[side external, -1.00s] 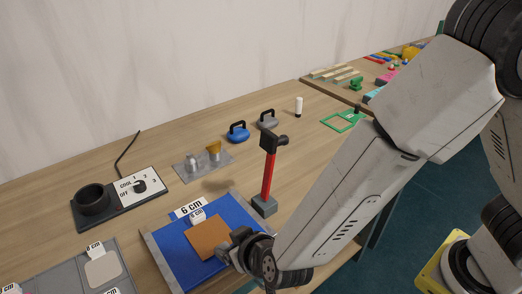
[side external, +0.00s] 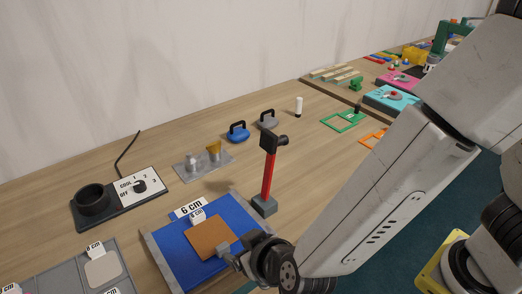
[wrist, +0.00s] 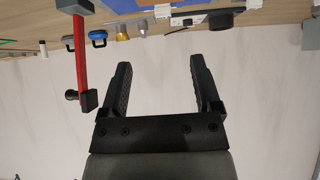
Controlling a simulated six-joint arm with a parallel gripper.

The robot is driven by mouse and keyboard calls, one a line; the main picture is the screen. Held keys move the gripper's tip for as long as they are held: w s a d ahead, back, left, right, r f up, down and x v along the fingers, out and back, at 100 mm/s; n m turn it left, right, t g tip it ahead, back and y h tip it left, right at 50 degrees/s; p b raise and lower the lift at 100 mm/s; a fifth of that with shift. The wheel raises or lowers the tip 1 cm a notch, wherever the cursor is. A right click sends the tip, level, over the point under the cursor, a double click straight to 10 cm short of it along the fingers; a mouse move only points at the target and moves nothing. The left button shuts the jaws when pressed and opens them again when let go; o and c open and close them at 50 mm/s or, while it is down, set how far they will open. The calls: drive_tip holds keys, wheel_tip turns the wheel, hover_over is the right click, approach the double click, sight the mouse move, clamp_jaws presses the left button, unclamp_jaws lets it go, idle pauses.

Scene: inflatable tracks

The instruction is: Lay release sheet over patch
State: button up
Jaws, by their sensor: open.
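A brown-orange square sheet (side external: 211,238) lies flat on the blue panel (side external: 168,243), with a small white "cm" tag at its back edge. I cannot tell what lies under it. My gripper (side external: 228,258) is at the sheet's front right corner in the side view; whether it touches is unclear. In the wrist view my gripper (wrist: 158,65) has its two black fingers wide apart with nothing between them. Part of the blue panel shows at the top edge of the wrist view (wrist: 160,4).
A red post with a black head (side external: 269,172) stands close behind my gripper. A blue handled weight (side external: 238,132), a grey one (side external: 268,119), a metal plate with a brass piece (side external: 203,165), a heater box (side external: 118,200) and a grey tray (side external: 70,274) are around.

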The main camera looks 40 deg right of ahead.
drive_tip(key=w+d+r+g+y, duration=0.25)
drive_tip(key=w+d, duration=0.25)
drive_tip(key=d, duration=0.5)
drive_tip(key=s+d+g+h, duration=0.1)
drive_tip(key=s+d+g, duration=0.1)
drive_tip(key=d, duration=0.7)
drive_tip(key=s+d+f+g+h, duration=0.1)
drive_tip(key=s+d+g, duration=0.2)
drive_tip(key=d, duration=0.6)
drive_tip(key=shift+s+f, duration=0.3)
drive_tip(key=shift+s, duration=0.85)
drive_tip(key=shift+h, duration=0.25)
